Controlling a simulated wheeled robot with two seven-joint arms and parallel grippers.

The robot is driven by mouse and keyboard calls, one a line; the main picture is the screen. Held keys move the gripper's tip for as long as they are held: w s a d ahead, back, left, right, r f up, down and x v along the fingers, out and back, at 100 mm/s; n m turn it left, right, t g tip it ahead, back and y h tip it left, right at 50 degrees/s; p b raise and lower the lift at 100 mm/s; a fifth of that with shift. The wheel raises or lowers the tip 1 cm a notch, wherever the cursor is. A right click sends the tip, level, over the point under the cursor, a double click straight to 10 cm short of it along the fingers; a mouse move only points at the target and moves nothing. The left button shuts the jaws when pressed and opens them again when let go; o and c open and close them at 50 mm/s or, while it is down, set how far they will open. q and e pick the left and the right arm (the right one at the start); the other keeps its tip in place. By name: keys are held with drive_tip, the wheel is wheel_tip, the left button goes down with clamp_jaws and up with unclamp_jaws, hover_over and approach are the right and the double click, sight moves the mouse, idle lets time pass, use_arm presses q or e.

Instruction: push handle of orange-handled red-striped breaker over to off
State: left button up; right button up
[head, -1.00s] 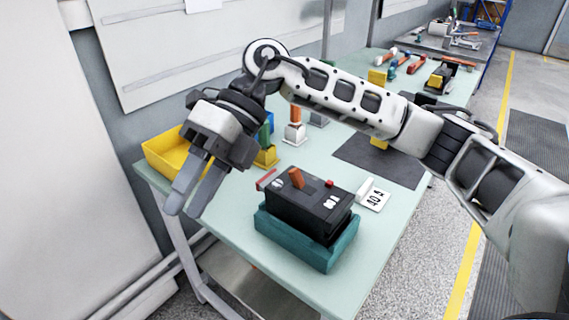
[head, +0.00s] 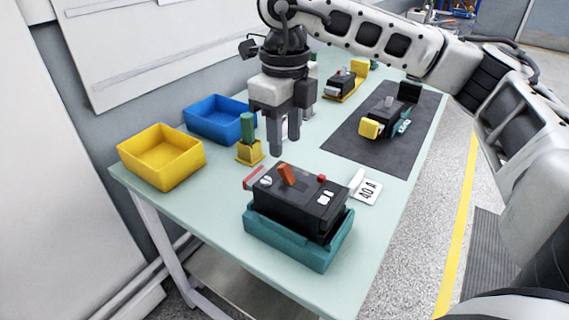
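The black breaker (head: 302,201) sits in a teal holder (head: 292,241) near the front of the table. Its orange handle (head: 287,174) stands up from the top face, tilted toward the back left. A red strip (head: 253,177) shows at its left end. A small red button (head: 321,178) and white marks are also on top. My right gripper (head: 285,144) hangs above and behind the handle, fingers pointing down, apart from it. Its fingers are a little apart with nothing between them. My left gripper is out of view.
A "40 A" card (head: 368,191) lies right of the breaker. A yellow bin (head: 162,158), a blue bin (head: 217,119) and a green-handled piece (head: 248,130) stand to the left. Another breaker (head: 385,116) lies on the dark mat (head: 345,142). The table's front left is clear.

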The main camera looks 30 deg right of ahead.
sight(285, 165)
wheel_tip(285, 165, down, 7)
drive_tip(key=shift+r, duration=0.15)
clamp_jaws()
